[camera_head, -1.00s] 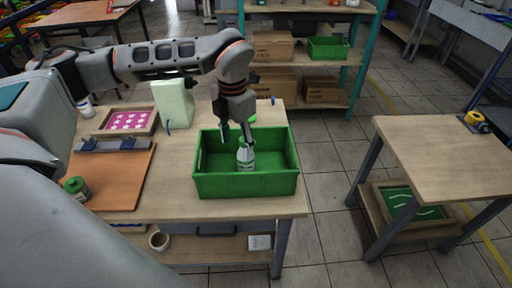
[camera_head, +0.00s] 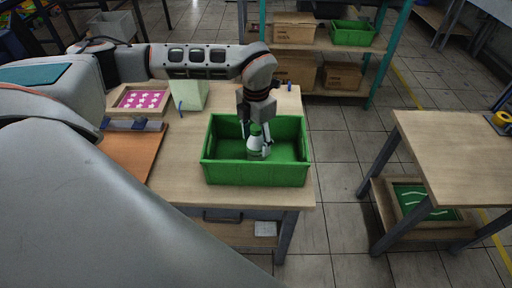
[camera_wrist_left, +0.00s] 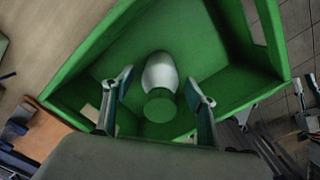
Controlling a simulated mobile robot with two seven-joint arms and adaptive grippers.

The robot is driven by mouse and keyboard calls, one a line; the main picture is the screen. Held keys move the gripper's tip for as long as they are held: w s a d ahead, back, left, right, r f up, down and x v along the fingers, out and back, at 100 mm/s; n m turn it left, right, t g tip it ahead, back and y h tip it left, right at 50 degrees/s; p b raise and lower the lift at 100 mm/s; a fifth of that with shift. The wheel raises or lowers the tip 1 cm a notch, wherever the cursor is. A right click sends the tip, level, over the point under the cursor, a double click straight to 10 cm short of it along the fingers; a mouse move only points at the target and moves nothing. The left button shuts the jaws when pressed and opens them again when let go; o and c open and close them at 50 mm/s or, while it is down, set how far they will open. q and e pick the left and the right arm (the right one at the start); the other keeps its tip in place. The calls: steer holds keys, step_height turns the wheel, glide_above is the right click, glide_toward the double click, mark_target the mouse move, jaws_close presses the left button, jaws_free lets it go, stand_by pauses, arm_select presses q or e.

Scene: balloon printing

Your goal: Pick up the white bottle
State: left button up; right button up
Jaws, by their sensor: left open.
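The white bottle (camera_head: 255,146) with a green cap stands in the green crate (camera_head: 255,173) on the wooden table. In the left wrist view the white bottle (camera_wrist_left: 160,73) shows with its cap (camera_wrist_left: 160,106) nearest me. My left gripper (camera_head: 256,136) reaches down into the crate, with its fingers on either side of the bottle. In the left wrist view the left gripper (camera_wrist_left: 160,100) is open, with gaps between both fingers and the bottle. The bottle's base is partly hidden in the head view.
The crate walls surround the left gripper. A pale green box (camera_head: 190,95) and a tray with a pink sheet (camera_head: 140,99) are on the table to the left. A second table (camera_head: 465,155) stands to the right across open floor. Shelves with cardboard boxes (camera_head: 295,70) are behind.

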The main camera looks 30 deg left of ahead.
arm_select(q)
steer(key=c, duration=1.3)
steer(key=shift+r, duration=0.1)
step_height(320, 180, up, 20)
steer(key=shift+f, duration=0.1)
